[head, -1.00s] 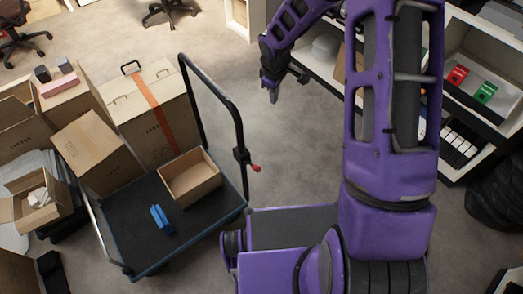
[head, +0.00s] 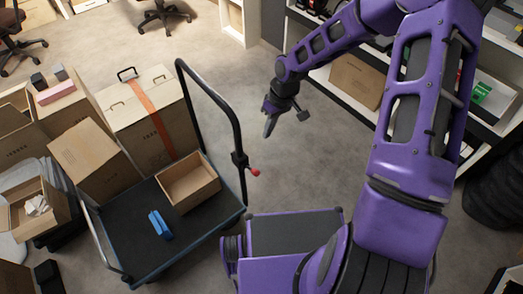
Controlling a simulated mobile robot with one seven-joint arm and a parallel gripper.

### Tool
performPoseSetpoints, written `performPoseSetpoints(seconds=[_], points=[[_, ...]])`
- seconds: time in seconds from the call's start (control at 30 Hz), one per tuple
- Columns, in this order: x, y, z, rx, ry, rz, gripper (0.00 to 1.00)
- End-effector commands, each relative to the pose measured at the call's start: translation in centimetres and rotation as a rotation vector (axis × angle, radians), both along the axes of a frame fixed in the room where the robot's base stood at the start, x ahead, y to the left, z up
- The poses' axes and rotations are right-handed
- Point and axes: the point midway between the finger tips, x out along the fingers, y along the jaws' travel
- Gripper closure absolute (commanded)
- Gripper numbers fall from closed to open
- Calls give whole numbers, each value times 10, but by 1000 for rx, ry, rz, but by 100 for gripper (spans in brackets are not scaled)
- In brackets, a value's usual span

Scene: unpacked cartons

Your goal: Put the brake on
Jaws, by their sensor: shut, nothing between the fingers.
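A flat platform cart (head: 118,232) with a dark deck and black tube handles stands at the left. A small lever with a red knob (head: 255,172) sticks out to the right from a black clamp on the cart's right handle post (head: 239,160); it looks like the brake. My gripper (head: 269,128) points down over the floor, up and slightly right of the red knob, apart from it. It is shut and empty. The cart's wheels are hidden.
On the deck are an open empty carton (head: 188,184) and a blue object (head: 160,224). A large carton with an orange strap (head: 150,112) and other cartons (head: 94,158) crowd the left. Shelves (head: 345,95) stand at the right. Floor between cart and shelves is clear.

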Motion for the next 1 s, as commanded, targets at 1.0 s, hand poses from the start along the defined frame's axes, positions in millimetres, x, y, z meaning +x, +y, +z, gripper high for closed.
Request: performPoseSetpoints(seconds=[1.0], points=[[-29, 32, -122, -1, -1, 0, 100]])
